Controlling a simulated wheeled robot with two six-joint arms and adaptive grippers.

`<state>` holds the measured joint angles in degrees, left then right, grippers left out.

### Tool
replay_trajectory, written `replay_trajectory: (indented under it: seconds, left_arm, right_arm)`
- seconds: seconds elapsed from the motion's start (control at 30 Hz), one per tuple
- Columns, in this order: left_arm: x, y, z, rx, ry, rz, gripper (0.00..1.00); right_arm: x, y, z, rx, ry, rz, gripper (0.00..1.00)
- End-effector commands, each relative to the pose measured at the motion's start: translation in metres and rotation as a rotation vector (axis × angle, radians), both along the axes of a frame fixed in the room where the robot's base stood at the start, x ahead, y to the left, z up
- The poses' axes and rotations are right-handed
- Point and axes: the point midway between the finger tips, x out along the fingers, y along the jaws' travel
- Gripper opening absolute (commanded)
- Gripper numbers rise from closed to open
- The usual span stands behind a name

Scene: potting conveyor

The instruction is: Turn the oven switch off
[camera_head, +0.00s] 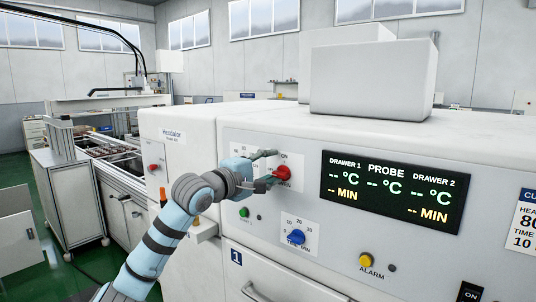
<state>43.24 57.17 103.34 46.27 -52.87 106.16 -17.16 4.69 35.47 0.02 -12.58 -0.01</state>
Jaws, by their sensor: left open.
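The oven switch is a red knob (283,173) on the white front panel (340,250), with partly covered lettering around it. My left gripper (270,168) is at this knob, coming in from the left. Its two fingers are open, one above and one below the knob's left side. I cannot tell whether they touch it. The knob's pointing direction is not clear. My right gripper is not in view.
A dark display (394,190) shows dashes. Below the red knob are a green button (244,212) and a blue timer knob (296,237). A yellow alarm button (366,260) is lower right. A black ON switch (469,293) is at the bottom edge.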

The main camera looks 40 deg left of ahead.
Motion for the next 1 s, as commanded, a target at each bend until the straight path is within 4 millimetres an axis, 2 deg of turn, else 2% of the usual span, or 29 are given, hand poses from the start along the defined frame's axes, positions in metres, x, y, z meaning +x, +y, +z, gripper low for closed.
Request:
replay_trajectory:
  seconds: [0.03,0.13,0.2,0.33,0.57,0.6,0.77,0.8,0.9,1.0]
  left_arm:
    - [-0.001,0.000,0.024,0.001,-0.034,0.001,0.32]
    - [-0.002,0.000,0.051,0.003,-0.038,0.001,0.63]
    - [-0.003,0.002,0.067,0.005,-0.040,0.004,0.78]
    - [-0.004,0.004,0.082,0.009,-0.039,0.011,0.78]
    - [-0.006,0.005,0.086,0.014,-0.038,0.014,0.78]
    - [-0.005,0.008,0.052,0.004,0.092,0.020,0.76]
    - [-0.014,0.007,0.050,0.003,0.089,0.018,0.70]
    - [-0.018,0.006,0.049,0.003,0.089,0.016,0.63]
    - [-0.027,0.004,0.046,0.002,0.095,0.013,0.32]
    - [-0.036,0.003,0.045,-0.001,0.098,0.011,0.32]
  right_arm:
    - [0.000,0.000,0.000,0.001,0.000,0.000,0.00]
    - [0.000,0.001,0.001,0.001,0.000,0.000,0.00]
    - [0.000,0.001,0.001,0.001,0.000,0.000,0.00]
    - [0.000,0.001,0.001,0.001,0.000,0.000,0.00]
    - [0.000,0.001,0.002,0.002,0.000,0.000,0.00]
    - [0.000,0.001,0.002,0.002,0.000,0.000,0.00]
    - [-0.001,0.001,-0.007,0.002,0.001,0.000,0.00]
    - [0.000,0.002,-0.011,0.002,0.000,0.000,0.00]
    - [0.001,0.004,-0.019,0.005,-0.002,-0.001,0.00]
    - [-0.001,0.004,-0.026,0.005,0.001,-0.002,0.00]
